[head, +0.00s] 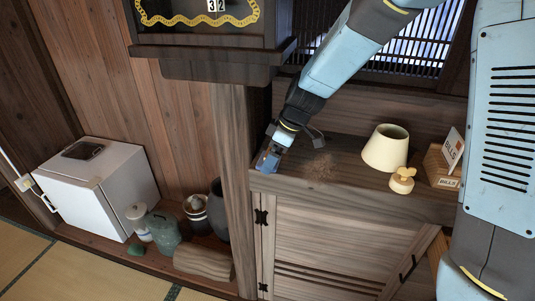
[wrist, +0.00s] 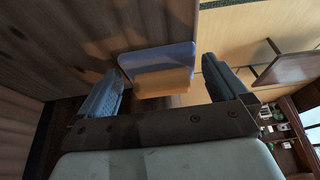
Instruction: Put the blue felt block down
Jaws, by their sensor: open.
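The blue felt block (wrist: 150,56) has a blue layer and a tan, wood-coloured layer. In the wrist view it lies between my two spread fingers, just past their tips, with a gap visible at the right finger. My gripper (wrist: 160,68) is open. In the head view my gripper (head: 274,148) points down at the left end of the wooden cabinet top (head: 345,178). The block (head: 264,163) shows there as a small blue piece by the cabinet's left edge. It seems to rest on the top; the contact beneath it is hidden.
On the cabinet top, right of my gripper, stand a cream lampshade-like cup (head: 385,148), a small wooden-topped jar (head: 402,180) and a bills holder (head: 442,166). A wooden post (head: 236,170) rises close on the left. A white fridge (head: 95,190) and pots stand lower left.

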